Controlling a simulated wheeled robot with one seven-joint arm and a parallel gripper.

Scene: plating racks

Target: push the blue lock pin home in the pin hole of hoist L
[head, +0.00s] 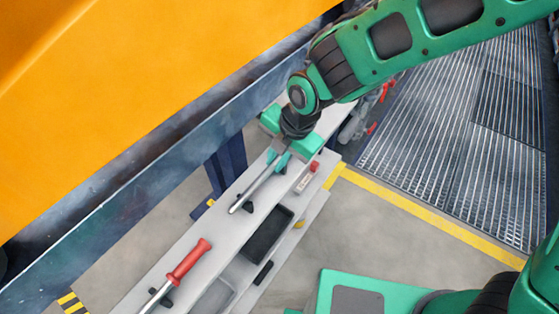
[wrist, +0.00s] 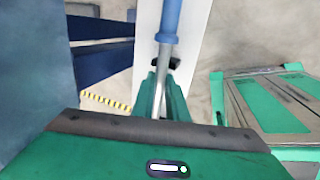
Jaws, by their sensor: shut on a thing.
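My gripper (head: 277,161) is low over the narrow grey shelf (head: 222,217), its teal fingers pointing down. In the wrist view my gripper (wrist: 161,95) is shut on the metal shaft of the blue lock pin, whose blue handle (wrist: 171,18) reaches the top edge. The pin's grey shaft (head: 252,190) lies along the shelf in the head view, over small black cradles. My gripper seems to hide the blue handle there. I cannot tell whether the pin still touches the cradles. I cannot make out hoist L or its pin hole in either view.
A red-handled pin (head: 188,262) lies nearer on the same shelf. A black tray (head: 266,233) and a small red-topped box (head: 307,179) stand beside it. A large orange body (head: 130,80) above a dark blue beam (head: 110,215) borders the left. Open floor (head: 375,235) lies right.

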